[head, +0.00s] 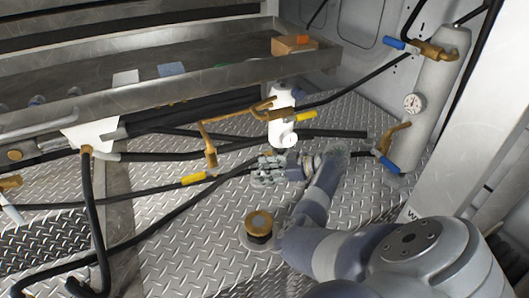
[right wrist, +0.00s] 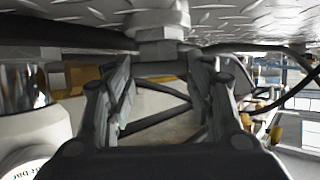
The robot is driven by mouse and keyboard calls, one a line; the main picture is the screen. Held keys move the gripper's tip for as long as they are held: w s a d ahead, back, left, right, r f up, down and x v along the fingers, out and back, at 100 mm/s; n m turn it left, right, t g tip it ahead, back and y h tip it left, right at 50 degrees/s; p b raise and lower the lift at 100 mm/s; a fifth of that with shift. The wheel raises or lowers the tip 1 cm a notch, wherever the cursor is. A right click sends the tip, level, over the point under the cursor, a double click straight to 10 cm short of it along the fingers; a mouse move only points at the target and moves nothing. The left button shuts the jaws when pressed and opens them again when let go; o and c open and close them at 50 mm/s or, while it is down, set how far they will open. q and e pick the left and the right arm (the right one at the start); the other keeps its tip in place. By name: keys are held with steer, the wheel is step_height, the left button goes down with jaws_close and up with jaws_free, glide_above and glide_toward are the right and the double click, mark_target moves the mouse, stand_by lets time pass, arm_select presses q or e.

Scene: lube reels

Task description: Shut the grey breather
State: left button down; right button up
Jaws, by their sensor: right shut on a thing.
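My right gripper (head: 268,172) is low over the tread-plate floor, just below and left of the base of a white cylinder (head: 282,118) with a dial. In the right wrist view the two fingers (right wrist: 158,70) stand apart on either side of a grey fitting (right wrist: 160,38) with flat faces, which I take for the grey breather. The jaws are shut on it; the exact contact is hard to see. In the head view my gripper covers this fitting. My left gripper is not in view.
A grey cylinder (head: 435,85) with a gauge and blue-handled valves stands at right. A brass-topped round cap (head: 258,223) sits in front of my gripper. A yellow-handled brass valve (head: 208,150) and black hoses (head: 140,192) lie to the left. A metal tray (head: 215,82) runs behind.

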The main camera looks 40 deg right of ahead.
steer(key=shift+s+a+f+m+h+b, duration=0.1)
steer(key=shift+f+m+h+b, duration=0.25)
steer(key=shift+b, duration=0.35)
steer(key=m+h+b, duration=0.1)
steer(key=b, duration=0.1)
steer(key=shift+s+a+f+t+b, duration=0.1)
steer(key=shift+t+b, duration=0.2)
steer(key=shift+b, duration=0.05)
steer(key=shift+a+m+h+b, duration=0.15)
steer(key=shift+m+h+b, duration=0.45)
steer(key=shift+h, duration=0.25)
steer(key=shift+r+m+t+h, duration=0.25)
steer(key=shift+m+t+h, duration=0.05)
steer(key=shift+m, duration=0.05)
steer(key=shift+a+r+m+h+p, duration=0.1)
steer(key=shift+r+m+h+p, duration=0.05)
steer(key=shift+m+h+p, duration=0.3)
steer(key=shift+a+r+m+h+p, duration=0.1)
steer(key=shift+m+h+p, duration=0.1)
steer(key=shift+m+h, duration=0.25)
steer(key=m+h+p, duration=0.2)
steer(key=shift+a+p, duration=0.15)
steer(key=shift+p, duration=0.2)
steer(key=shift+f+m+h+p, duration=0.15)
steer(key=shift+m+h+p, duration=0.75)
steer(key=shift+h+p, duration=0.4)
